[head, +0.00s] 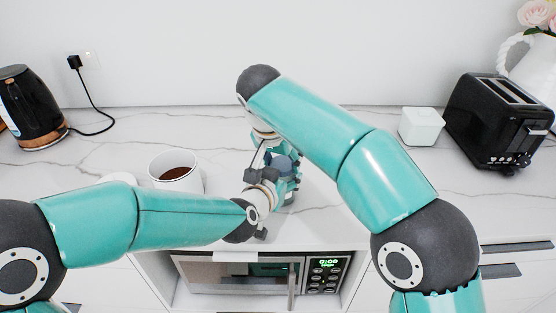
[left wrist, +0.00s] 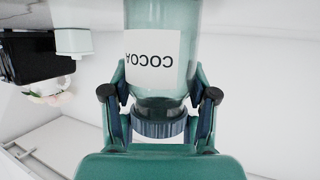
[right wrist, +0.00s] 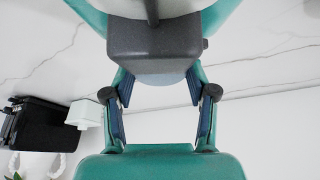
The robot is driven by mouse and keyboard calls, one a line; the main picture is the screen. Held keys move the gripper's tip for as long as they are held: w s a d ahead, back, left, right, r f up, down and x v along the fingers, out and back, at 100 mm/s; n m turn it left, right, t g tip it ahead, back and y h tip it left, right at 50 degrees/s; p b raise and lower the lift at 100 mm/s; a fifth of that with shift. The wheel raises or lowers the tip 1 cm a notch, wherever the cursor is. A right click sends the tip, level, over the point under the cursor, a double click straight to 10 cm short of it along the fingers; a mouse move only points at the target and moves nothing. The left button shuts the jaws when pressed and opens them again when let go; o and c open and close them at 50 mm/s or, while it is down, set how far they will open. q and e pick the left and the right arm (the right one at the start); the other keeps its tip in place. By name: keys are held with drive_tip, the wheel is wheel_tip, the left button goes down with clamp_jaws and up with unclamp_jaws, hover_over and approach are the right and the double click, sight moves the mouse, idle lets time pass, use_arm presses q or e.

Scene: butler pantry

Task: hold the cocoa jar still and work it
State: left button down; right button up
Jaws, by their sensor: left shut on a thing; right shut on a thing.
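The cocoa jar (left wrist: 158,80) has clear teal glass and a white COCOA label, inverted in the left wrist view. A dark ribbed lid (left wrist: 158,127) shows at its end nearer my palm. In the head view the jar is mostly hidden among my grippers. My left gripper (left wrist: 160,92) is shut on the jar, one finger on each side. In the head view it (head: 285,182) comes from the lower left. My right gripper (right wrist: 162,95) reaches in from above and is shut on the jar's region. A dark grey block hides most of what it grips, so I cannot tell lid from body.
A white mug (head: 190,182) with brown contents stands left of the jar. A black kettle (head: 32,115) is far left. A white box (head: 421,126) and black toaster (head: 497,122) are right. A microwave (head: 225,275) sits below the counter. The back counter is mostly clear.

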drive_tip(key=m, duration=0.1)
drive_tip(key=m+h, duration=0.1)
drive_tip(key=m, duration=0.1)
drive_tip(key=shift+w+a, duration=0.2)
drive_tip(key=shift+s+m+g, duration=0.15)
drive_tip(key=shift+m+g, duration=0.15)
drive_tip(key=shift+m, duration=0.3)
drive_tip(key=o, duration=0.8)
drive_tip(key=shift+c, duration=0.2)
drive_tip(key=shift+o, duration=1.7)
